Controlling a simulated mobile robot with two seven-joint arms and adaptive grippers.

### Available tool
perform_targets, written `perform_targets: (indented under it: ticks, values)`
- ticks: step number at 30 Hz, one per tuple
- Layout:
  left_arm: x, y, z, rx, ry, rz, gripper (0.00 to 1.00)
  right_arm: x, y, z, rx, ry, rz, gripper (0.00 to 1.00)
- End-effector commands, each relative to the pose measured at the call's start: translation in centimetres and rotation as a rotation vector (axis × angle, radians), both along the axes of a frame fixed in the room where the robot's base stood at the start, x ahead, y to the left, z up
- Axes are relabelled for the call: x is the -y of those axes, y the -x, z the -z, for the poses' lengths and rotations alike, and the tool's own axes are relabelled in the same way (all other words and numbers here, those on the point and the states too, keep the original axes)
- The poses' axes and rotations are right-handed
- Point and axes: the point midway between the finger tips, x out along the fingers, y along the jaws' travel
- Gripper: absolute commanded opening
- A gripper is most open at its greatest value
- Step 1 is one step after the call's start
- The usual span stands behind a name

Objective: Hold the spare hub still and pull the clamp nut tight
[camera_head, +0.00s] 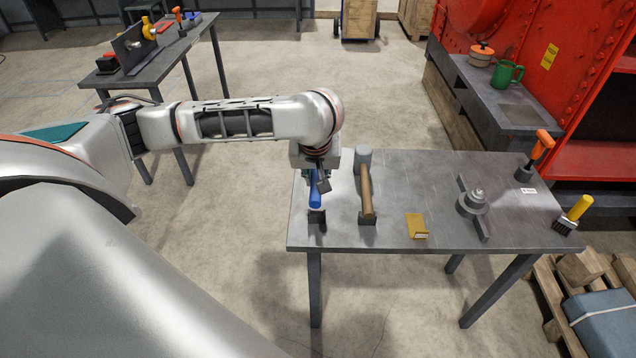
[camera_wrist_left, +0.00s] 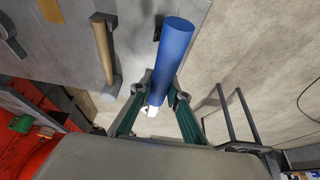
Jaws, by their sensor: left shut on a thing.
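My left gripper (camera_head: 318,178) is shut on a blue handle (camera_head: 315,193) at the left end of the grey table (camera_head: 410,180). In the left wrist view the green-sided fingers of my left gripper (camera_wrist_left: 163,92) close on the blue handle (camera_wrist_left: 172,50) from both sides. The far part of that tool is hidden by the gripper. A small dark rest (camera_head: 317,217) stands by the handle's near end. The grey hub (camera_head: 472,205), with a stepped top piece (camera_head: 477,194), sits on a dark flat bar at the table's right half; no gripper is near it. My right gripper is out of view.
A wooden-handled mallet (camera_head: 366,190) leans on a rest just right of the gripper. A yellow block (camera_head: 416,226), an orange-handled tool (camera_head: 541,147) and a yellow-handled brush (camera_head: 575,212) are further right. The tabletop between mallet and hub is mostly clear.

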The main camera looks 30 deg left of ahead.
Motion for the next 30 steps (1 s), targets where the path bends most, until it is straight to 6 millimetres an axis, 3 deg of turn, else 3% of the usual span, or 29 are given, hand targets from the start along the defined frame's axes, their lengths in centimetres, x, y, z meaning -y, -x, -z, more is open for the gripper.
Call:
perform_targets:
  ticks: [30]
  values:
    - [3.1, 4.8, -4.8, 0.004, 0.000, 0.002, 0.00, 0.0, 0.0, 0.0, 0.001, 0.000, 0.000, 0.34]
